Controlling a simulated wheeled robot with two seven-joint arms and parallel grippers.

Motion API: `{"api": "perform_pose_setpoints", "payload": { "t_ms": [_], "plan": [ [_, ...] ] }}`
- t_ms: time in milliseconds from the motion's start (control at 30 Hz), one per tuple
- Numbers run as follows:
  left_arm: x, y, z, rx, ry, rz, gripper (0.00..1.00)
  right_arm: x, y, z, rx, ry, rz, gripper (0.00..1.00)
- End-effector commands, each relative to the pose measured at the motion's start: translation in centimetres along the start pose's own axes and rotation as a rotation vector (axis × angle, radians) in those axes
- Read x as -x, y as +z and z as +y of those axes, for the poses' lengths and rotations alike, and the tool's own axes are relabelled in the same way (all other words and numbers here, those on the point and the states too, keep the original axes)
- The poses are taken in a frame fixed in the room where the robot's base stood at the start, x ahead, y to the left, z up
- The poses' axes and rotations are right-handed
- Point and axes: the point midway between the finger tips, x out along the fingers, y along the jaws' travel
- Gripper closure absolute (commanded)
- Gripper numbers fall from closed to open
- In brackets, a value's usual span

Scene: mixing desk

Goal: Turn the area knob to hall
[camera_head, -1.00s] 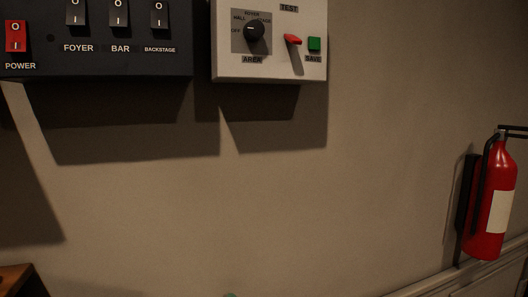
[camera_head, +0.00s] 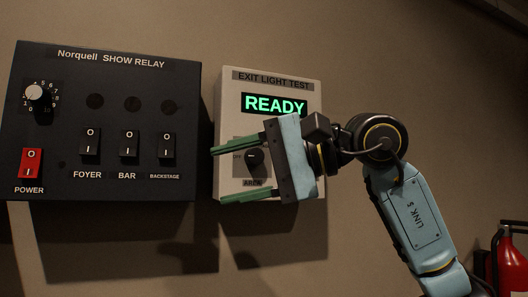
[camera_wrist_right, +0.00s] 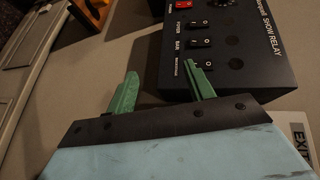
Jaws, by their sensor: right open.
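The black area knob (camera_head: 254,157) is on the pale exit light test box (camera_head: 229,105) on the wall. Its OFF label shows at its left; my upper finger covers the other labels above it. A short light mark lies on the knob's left part; I cannot tell its exact setting. My right gripper (camera_head: 228,174) is open and appears in front of the box, its green fingers above and below the knob in the picture. Touching is not visible. In the right wrist view the open fingers (camera_wrist_right: 160,72) are empty and the knob is out of sight. My left gripper is out of view.
The dark show relay box (camera_head: 105,187) is left of the test box, with a dial (camera_head: 39,94), a red power switch (camera_head: 30,163) and several black rockers. The test box's display (camera_head: 275,104) reads READY. A red fire extinguisher (camera_head: 513,262) is at the lower right.

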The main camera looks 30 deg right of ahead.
Motion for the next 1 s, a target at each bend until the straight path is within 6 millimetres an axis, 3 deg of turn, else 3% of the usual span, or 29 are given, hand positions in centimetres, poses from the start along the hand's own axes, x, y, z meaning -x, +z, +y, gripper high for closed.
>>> {"api": "perform_pose_setpoints", "payload": {
  "t_ms": [33, 200, 300, 400, 567, 1000],
  "plan": [
    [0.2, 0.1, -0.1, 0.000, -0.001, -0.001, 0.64, 2.7, -0.8, -1.3, 0.105, 0.025, 0.117, 0.47],
    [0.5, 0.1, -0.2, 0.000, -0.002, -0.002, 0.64, 9.7, -3.1, -3.2, 0.302, 0.117, 0.418, 0.47],
    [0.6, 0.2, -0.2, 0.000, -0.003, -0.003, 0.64, 12.4, -3.7, -3.6, 0.347, 0.152, 0.519, 0.47],
    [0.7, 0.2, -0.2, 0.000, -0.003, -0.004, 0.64, 13.7, -4.0, -3.8, 0.365, 0.170, 0.566, 0.47],
    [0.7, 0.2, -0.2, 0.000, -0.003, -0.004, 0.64, 12.7, -4.9, -3.7, 0.367, 0.178, 0.575, 0.47],
    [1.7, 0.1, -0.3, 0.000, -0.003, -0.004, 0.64, 5.3, -9.8, -3.2, 0.365, 0.177, 0.572, 0.47]
  ]
}}
